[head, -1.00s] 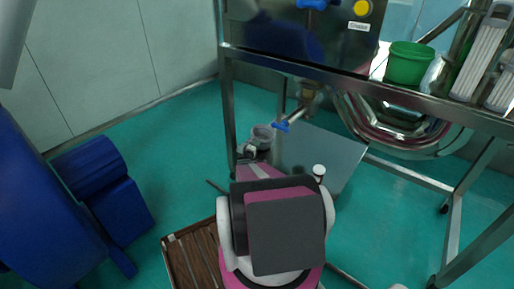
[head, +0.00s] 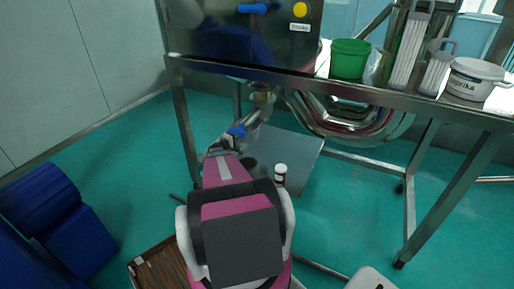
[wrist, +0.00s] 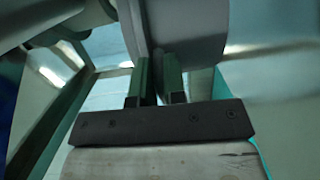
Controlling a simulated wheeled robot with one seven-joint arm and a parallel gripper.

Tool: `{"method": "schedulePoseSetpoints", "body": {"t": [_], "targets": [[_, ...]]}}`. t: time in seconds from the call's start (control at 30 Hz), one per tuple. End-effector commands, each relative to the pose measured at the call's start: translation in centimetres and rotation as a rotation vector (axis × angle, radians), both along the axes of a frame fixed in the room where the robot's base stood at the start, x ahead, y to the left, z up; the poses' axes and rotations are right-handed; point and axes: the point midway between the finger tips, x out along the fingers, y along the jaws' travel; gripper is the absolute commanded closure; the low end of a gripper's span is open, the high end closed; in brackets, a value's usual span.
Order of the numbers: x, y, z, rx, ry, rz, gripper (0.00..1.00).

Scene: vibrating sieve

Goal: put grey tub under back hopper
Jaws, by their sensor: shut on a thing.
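The grey tub shows large and close in the wrist view (wrist: 190,28). My gripper (wrist: 158,82) is shut on its wall, with one finger on each side. In the head view my arm and the blue valve handle (head: 238,130) cover most of the tub; only a small grey part seems to show beside the handle. A metal hopper outlet (head: 262,96) comes down under the bench there, close above the tub. I cannot tell whether the tub is directly beneath it or resting on the lower metal shelf (head: 300,148).
A bottle with a white cap (head: 280,175) stands right of my arm. Bench legs stand close by. A blue container (head: 75,240) is at left.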

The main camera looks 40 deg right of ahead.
Motion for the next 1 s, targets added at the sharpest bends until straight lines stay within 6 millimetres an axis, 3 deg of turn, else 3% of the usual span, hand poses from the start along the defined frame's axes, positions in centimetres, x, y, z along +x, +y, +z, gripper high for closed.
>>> {"method": "schedulePoseSetpoints", "body": {"t": [0.5,0.77,1.0], "targets": [[-2.1,-9.3,-5.8,-0.001,0.0,0.001,1.0],[-2.4,-10.3,-6.8,-0.001,-0.001,0.003,1.0],[-2.4,-10.3,-9.9,0.0,-0.001,0.003,1.0]]}}
